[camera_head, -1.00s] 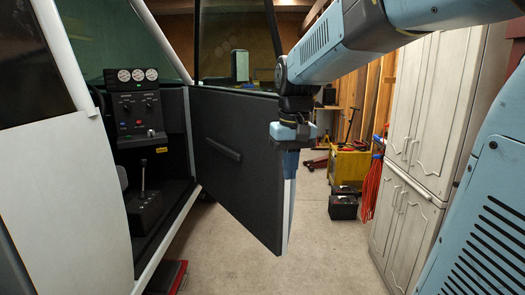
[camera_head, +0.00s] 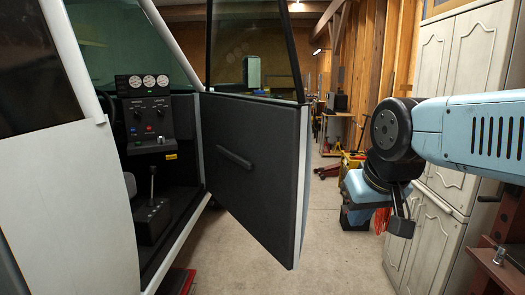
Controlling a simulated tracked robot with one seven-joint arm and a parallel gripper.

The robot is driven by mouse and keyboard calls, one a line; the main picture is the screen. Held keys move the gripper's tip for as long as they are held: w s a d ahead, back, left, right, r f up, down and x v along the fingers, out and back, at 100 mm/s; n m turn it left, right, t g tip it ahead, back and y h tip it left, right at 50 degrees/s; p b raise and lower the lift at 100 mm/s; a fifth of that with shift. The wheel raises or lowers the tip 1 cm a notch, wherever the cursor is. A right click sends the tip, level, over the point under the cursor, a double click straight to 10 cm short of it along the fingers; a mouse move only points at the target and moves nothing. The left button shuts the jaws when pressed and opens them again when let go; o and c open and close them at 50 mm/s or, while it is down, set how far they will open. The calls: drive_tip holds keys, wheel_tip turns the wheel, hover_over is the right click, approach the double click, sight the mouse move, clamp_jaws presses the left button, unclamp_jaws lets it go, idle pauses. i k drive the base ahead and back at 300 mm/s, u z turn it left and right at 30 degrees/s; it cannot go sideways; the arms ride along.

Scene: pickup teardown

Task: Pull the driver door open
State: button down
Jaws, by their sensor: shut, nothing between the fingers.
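The driver door (camera_head: 252,168) stands swung open from the pickup's cab. Its dark inner panel with a slim pull handle (camera_head: 235,158) faces me, and its window frame rises above. The cab opening (camera_head: 150,190) shows the gauges, a control panel and a gear lever inside. My gripper (camera_head: 401,222) hangs in the open air to the right of the door, apart from its free edge. It is shut and holds nothing. The outer face of the door and its outside handle are hidden from this view.
Pale wooden cabinets (camera_head: 452,95) stand close behind my arm on the right. A dark red stand (camera_head: 498,258) is at the lower right. A yellow cart (camera_head: 350,165) and a red jack (camera_head: 327,171) are farther back.

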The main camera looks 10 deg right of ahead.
sight(257, 133)
drive_tip(key=z, duration=0.1)
drive_tip(key=i, duration=1.2)
drive_tip(key=u, duration=0.3)
